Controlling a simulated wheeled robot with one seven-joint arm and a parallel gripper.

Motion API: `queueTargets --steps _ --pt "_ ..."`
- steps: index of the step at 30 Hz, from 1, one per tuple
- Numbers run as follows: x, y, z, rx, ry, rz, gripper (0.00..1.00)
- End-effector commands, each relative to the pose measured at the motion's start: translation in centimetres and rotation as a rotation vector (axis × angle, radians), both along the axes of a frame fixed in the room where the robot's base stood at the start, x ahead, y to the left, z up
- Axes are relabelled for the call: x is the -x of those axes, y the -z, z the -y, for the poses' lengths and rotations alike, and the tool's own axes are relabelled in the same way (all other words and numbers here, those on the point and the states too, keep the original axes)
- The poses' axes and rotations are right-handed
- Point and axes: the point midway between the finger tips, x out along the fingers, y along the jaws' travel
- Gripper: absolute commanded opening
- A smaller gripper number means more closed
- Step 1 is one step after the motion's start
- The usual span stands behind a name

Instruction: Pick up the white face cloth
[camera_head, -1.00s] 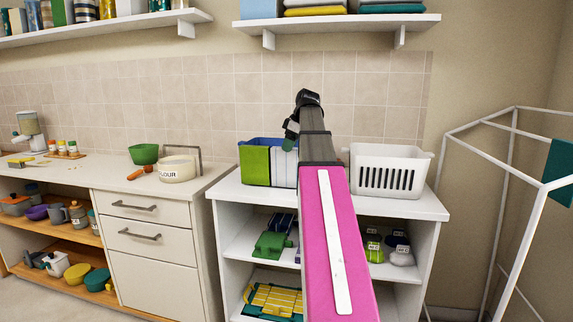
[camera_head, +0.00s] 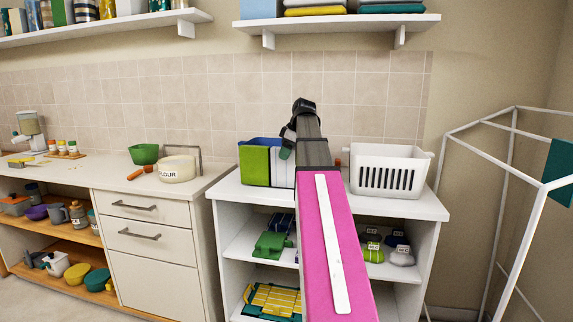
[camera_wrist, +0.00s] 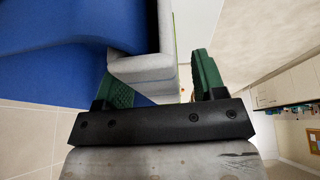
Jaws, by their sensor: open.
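A pale grey-white folded cloth (camera_wrist: 142,68) shows in the wrist view, with its rounded edge between my green fingertips. It appears to be the white face cloth. My gripper (camera_wrist: 160,80) is open, one finger on each side of the pale edge; the left finger is close to it, and a gap shows on the right. A large blue surface (camera_wrist: 60,60) lies to the left of it. In the head view, my gripper (camera_head: 286,148) is over the right side of a blue, green and white bin (camera_head: 256,166) on the cabinet; my arm hides part of this.
A white slotted basket (camera_head: 388,172) stands right of my arm on the cabinet top (camera_head: 430,206). A tiled wall (camera_head: 200,100) is behind, and a shelf (camera_head: 345,24) with folded cloths is above. A white frame (camera_head: 480,150) stands at the right.

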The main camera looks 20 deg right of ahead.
Motion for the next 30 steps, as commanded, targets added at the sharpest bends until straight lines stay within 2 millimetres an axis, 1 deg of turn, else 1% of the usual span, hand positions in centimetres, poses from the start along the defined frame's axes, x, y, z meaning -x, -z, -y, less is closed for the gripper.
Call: queueTargets --steps 8,9,11,12,13,14,24,30 --pt "0.0 0.1 0.0 0.000 0.000 0.000 0.64" --pt "0.0 0.1 0.0 0.000 0.000 0.000 0.57" --pt "0.0 0.1 0.0 0.000 0.000 0.000 0.38" --pt "0.0 0.1 0.0 0.000 0.000 0.000 0.25" --pt "0.0 0.1 0.0 0.000 0.000 0.000 0.15" --pt "0.0 0.1 0.0 0.000 0.000 0.000 0.08" --pt "0.0 0.0 0.0 0.000 0.000 0.000 0.08" --pt "0.2 -1.0 -0.2 0.001 -0.001 0.001 0.08"
